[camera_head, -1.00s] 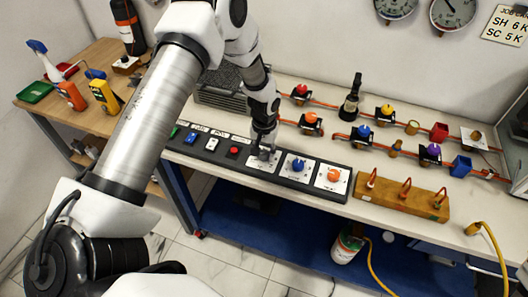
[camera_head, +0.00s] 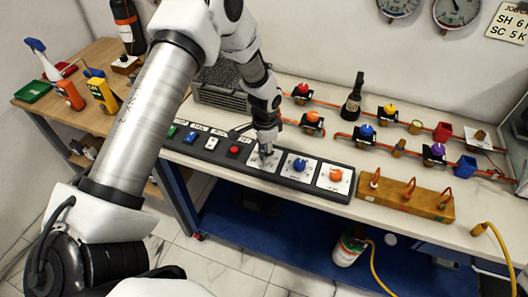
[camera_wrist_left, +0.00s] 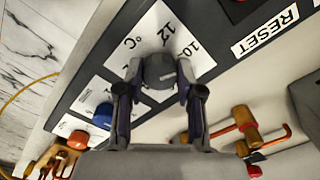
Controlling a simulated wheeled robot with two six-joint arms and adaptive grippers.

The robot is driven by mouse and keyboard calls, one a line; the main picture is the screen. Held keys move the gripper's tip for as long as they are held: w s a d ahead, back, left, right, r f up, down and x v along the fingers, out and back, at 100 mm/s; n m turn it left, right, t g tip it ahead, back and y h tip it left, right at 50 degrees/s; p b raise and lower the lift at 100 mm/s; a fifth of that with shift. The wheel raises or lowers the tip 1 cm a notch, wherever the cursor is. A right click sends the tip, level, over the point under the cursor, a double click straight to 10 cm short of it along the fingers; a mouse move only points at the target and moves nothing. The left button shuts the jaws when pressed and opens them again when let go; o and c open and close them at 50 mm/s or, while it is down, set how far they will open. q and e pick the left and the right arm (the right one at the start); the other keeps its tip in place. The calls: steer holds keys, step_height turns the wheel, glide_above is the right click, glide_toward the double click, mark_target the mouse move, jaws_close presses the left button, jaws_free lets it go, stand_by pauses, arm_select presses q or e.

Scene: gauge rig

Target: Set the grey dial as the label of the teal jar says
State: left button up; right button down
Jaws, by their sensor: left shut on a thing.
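The grey dial (camera_wrist_left: 160,72) sits on a white plate (camera_wrist_left: 172,38) in the wrist view, with the marks 10, 12 and °C readable beside it. My left gripper (camera_head: 266,150) reaches down to the dial's plate on the dark panel. Its fingers stand on both sides of the dial, shut on it; they also show in the wrist view (camera_wrist_left: 160,82). In the head view the gripper hides most of the dial. I cannot make out a teal jar or its label. My right gripper is not in view.
A blue dial (camera_head: 299,165) and an orange dial (camera_head: 335,175) sit close by on the same panel. A red button (camera_head: 234,150) and several switches lie to the left. A wooden block (camera_head: 408,195) stands right.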

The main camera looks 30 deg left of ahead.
arm_select(q)
steer(key=m, duration=0.4)
steer(key=shift+f+m+b, duration=0.15)
steer(key=shift+m+b, duration=0.15)
steer(key=shift+d+m, duration=0.1)
steer(key=shift+m, duration=1.8)
steer(key=shift+s, duration=0.1)
steer(key=o, duration=1.1)
steer(key=shift+o, duration=0.2)
steer(key=shift+d, duration=0.1)
